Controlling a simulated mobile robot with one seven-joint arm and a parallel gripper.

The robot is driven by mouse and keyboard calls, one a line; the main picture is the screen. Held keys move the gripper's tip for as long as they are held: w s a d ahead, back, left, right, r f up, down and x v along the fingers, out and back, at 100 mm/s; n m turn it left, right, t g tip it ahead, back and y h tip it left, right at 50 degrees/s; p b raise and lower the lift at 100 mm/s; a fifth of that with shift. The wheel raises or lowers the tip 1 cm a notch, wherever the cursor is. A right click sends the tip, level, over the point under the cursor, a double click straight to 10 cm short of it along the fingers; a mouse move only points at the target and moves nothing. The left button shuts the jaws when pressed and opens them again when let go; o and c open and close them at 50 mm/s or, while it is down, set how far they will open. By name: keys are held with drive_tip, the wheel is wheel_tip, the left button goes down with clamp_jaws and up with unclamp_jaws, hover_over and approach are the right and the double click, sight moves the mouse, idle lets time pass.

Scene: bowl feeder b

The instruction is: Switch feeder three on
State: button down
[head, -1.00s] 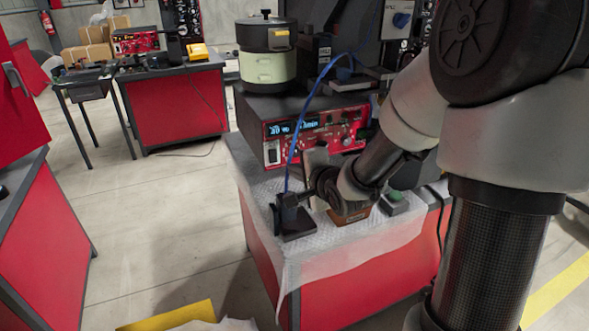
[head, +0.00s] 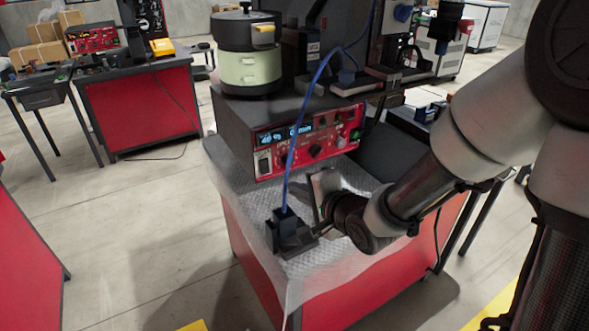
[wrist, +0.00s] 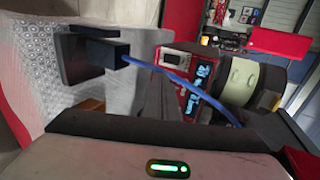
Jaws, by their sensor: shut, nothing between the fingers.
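The feeder's control box has a red front panel (head: 308,143) with a lit blue display (head: 284,135), small knobs and a white-framed rocker switch (head: 263,163) at its left end. The rocker's position is too small to tell. A black and pale green bowl (head: 247,70) stands on the box. No feeder number is readable. The wrist view also shows the panel (wrist: 196,85) and the switch (wrist: 172,57). My gripper (wrist: 157,82) is shut and empty, in front of the panel and apart from it.
A black stand (head: 290,237) with a blue cable (head: 293,160) is close beside my gripper on the white textured mat (head: 255,200). The cable rises across the panel's front. Another bench (head: 140,105) with a red unit is at the back left.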

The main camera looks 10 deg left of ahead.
idle(0.4)
drive_tip(key=b, duration=0.3)
approach(266, 172)
wheel_tip(266, 172, down, 3)
drive_tip(key=w+a, duration=0.1)
drive_tip(key=shift+w+a+r, duration=0.1)
drive_tip(key=shift+w+a, duration=0.5)
drive_tip(key=shift+w, duration=0.25)
drive_tip(key=shift+w+a, duration=0.55)
drive_tip(key=shift+w, duration=0.3)
drive_tip(key=shift+w+a, duration=0.1)
drive_tip(key=shift+w, duration=0.1)
drive_tip(key=shift+r, duration=0.1)
